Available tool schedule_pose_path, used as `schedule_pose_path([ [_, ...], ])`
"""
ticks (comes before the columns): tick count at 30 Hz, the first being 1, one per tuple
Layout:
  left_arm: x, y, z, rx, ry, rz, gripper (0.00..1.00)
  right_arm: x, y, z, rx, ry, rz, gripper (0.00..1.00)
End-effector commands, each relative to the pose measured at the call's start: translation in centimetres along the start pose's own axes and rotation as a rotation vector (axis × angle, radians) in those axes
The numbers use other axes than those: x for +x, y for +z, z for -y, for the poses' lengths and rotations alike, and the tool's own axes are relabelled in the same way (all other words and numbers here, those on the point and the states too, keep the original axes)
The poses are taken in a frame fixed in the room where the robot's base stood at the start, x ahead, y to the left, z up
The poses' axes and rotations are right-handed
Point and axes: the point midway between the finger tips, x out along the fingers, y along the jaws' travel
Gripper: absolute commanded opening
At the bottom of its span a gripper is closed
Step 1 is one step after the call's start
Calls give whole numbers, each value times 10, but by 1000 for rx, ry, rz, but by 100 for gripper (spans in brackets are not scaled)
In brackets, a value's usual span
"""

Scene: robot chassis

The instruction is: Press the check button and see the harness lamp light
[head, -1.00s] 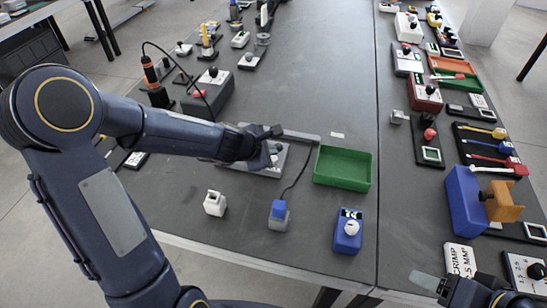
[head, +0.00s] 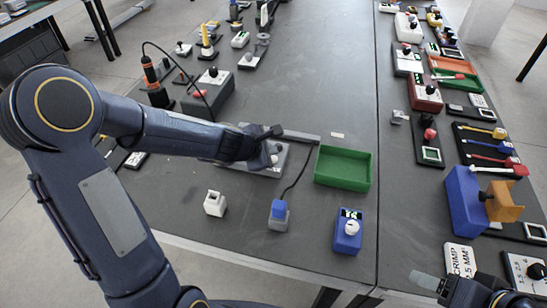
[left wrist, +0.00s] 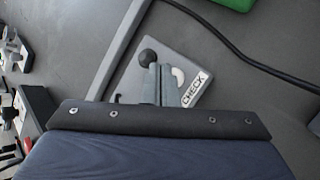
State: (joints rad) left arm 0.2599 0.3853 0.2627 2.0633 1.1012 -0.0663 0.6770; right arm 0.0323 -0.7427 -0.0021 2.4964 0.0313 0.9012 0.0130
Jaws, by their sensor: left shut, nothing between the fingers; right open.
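The check unit is a grey panel (head: 272,173) on the table, largely covered by my left gripper (head: 274,147) in the head view. In the left wrist view the panel (left wrist: 193,60) carries a "CHECK" label (left wrist: 195,90), a black ball knob (left wrist: 148,58) and a pale rounded part (left wrist: 178,76). I cannot tell whether the pale part is a lit lamp. My left gripper (left wrist: 163,72) is shut and empty over the panel, its tips beside the knob and pale part; contact is unclear. My right gripper (head: 428,281) is only partly in view at the lower right, open.
A grey bar (head: 302,137) and black cable (head: 299,177) lie beside the panel; the cable runs to a blue-topped grey block (head: 279,214). A green tray (head: 342,181), white block (head: 214,203) and blue knobbed box (head: 347,232) stand nearby. Several devices line the right side.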

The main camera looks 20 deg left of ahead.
Motion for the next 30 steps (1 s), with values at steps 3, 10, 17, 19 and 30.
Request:
schedule_pose_path([
  [3,0,0,0,0,0,0,0,0,0,0,0,0,0,67],
  [10,5,-3,4,1,0,0,0,6,3,-3,0,0,0,67],
  [17,6,-4,4,0,0,1,0,7,4,-3,0,0,0,67],
  [19,6,-4,4,0,0,0,0,7,4,-3,0,0,0,67],
  [30,8,-5,6,0,0,0,0,9,5,-4,0,0,0,67],
])
